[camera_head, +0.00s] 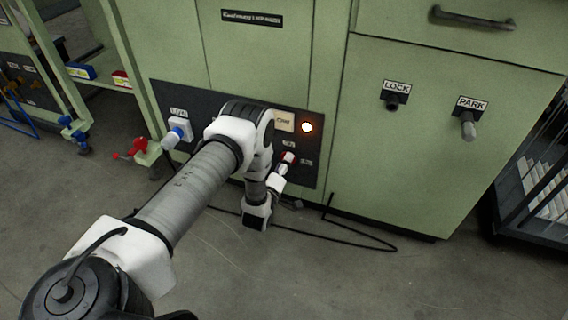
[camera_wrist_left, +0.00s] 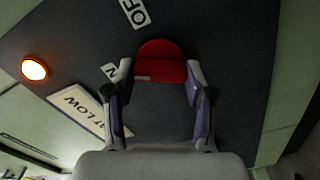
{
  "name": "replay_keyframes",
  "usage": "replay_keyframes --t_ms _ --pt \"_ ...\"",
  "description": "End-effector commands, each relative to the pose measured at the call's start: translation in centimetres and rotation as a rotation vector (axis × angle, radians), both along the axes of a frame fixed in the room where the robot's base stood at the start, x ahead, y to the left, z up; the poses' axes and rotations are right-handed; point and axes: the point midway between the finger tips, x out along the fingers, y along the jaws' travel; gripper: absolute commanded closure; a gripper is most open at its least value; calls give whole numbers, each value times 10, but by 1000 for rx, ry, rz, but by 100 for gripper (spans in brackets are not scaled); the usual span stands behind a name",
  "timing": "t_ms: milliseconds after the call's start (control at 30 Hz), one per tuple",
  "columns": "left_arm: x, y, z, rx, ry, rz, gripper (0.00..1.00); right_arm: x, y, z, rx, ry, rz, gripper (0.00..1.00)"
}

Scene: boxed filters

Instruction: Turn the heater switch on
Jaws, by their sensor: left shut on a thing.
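The heater switch appears to be the red knob (camera_head: 289,156) low on the dark control panel (camera_head: 193,101), right of my left forearm. My left gripper (camera_head: 284,168) reaches it from below and is shut on it. In the left wrist view, the red knob (camera_wrist_left: 160,60) sits between the two fingertips of my left gripper (camera_wrist_left: 158,72). A label reading OF, cut off by the frame edge, and a label ending in N, partly behind a finger, lie beside the knob. Its exact turn angle cannot be told. My right gripper does not show.
A lit orange lamp (camera_head: 306,127) is above the knob; it also shows in the left wrist view (camera_wrist_left: 34,68). LOCK (camera_head: 394,100) and PARK (camera_head: 468,124) knobs are right. A black cable (camera_head: 350,243) lies on the floor.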

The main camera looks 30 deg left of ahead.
Motion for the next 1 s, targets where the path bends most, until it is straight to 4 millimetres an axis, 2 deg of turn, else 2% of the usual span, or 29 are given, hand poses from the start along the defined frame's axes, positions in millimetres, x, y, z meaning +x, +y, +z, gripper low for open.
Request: replay_keyframes --t_ms 200,500,1000 --pt "0 1 0 -185 -46 1 81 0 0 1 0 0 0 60" --pt "1 1 -1 -375 -92 1 81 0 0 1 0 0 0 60" --pt "1 1 -1 -460 -113 1 81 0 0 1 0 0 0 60"
